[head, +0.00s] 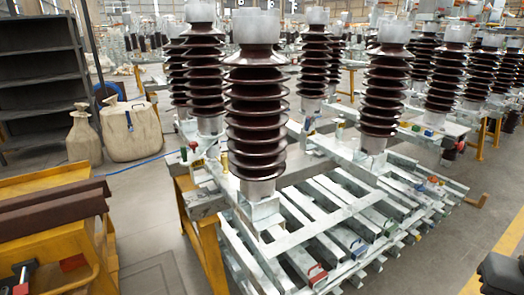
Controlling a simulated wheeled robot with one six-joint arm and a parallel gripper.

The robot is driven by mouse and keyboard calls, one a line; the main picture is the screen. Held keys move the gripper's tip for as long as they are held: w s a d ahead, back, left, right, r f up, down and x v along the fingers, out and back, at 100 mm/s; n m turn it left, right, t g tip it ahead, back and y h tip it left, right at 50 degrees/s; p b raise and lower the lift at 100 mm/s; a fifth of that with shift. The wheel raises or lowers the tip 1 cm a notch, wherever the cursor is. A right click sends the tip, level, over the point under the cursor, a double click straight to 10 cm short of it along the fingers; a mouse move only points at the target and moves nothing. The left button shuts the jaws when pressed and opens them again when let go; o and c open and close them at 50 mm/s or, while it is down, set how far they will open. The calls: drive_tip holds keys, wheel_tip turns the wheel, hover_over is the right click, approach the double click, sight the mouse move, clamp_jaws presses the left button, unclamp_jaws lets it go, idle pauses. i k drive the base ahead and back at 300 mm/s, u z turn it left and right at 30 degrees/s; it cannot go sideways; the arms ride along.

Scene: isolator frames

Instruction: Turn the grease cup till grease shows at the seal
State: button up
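Tall brown ribbed insulators stand upright on galvanized steel frames. The nearest insulator (256,110) has a pale cap on top and a metal base fitting (258,188) below, bolted or set on a bracket of the frame (266,213). Another insulator (384,90) stands to its right, farther back. Small coloured fittings sit along the frames, among them a red one (317,275) at the front lower edge. I cannot pick out which part is the grease cup, and no seal or grease can be made out. My gripper is not in view.
A yellow trestle (203,240) supports the frame's left side. A yellow bench (60,185) with brown beams is at the left. Sacks (131,130) and dark shelving (40,65) stand behind it. A dark object (502,272) is at bottom right. Grey floor (430,255) is clear at right.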

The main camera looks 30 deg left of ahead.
sight(224, 156)
drive_tip(key=z, duration=0.15)
drive_tip(key=i, duration=0.65)
drive_tip(key=u, duration=0.45)
drive_tip(key=i, duration=0.6)
drive_tip(key=u, duration=0.95)
drive_tip(key=i, duration=0.3)
drive_tip(key=u, duration=0.35)
